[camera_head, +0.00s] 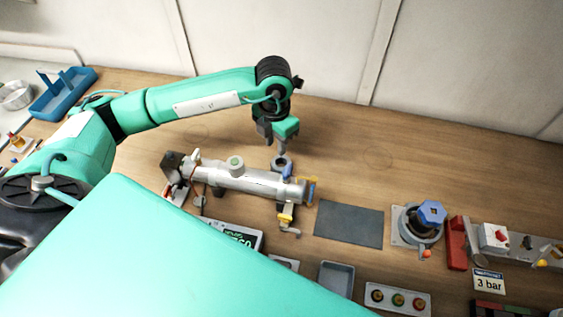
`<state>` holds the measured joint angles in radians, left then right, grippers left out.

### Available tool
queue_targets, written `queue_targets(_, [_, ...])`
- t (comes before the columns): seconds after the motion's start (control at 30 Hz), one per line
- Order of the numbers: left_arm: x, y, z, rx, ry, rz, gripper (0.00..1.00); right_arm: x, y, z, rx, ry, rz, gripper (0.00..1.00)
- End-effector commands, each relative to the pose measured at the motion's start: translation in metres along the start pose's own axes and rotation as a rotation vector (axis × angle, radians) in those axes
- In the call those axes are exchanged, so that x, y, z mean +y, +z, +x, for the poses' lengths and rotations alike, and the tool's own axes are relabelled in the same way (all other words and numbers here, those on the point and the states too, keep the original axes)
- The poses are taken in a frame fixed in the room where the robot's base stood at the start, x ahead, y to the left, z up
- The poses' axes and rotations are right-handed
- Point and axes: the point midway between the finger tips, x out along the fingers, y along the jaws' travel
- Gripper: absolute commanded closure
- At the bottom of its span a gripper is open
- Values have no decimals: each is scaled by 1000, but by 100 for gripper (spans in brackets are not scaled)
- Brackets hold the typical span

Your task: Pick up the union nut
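My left gripper (275,145) points down just behind the silver reactor tube (240,180), above the bench. Its two dark fingers look apart, and I see nothing held between them. Just below the fingertips is a small dark grey ring with a bluish middle (281,162), at the tube's back side. It may be the union nut, but it is too small to be sure. Whether the fingertips touch it I cannot tell. My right gripper is not in view.
A dark grey mat (349,223) lies right of the tube. A grey tray (337,278) is in front. The bench behind the mat is clear.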

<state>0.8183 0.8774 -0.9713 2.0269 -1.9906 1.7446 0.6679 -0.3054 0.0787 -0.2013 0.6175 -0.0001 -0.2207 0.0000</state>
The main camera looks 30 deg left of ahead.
Motion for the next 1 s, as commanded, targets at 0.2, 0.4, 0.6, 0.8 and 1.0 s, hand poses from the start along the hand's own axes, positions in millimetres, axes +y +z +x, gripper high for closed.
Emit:
queue_targets(0.2, [0,-1,14,3,0,1,71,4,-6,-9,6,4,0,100])
queue_targets(0.4, [0,-2,42,4,-1,0,71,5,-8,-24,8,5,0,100])
queue_targets(0.6, [0,-2,59,0,0,1,71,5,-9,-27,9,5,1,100])
queue_targets(0.8, [0,-1,59,0,1,1,72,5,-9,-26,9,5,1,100])
queue_targets(1.0, [0,-1,59,0,0,1,100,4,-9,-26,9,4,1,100])
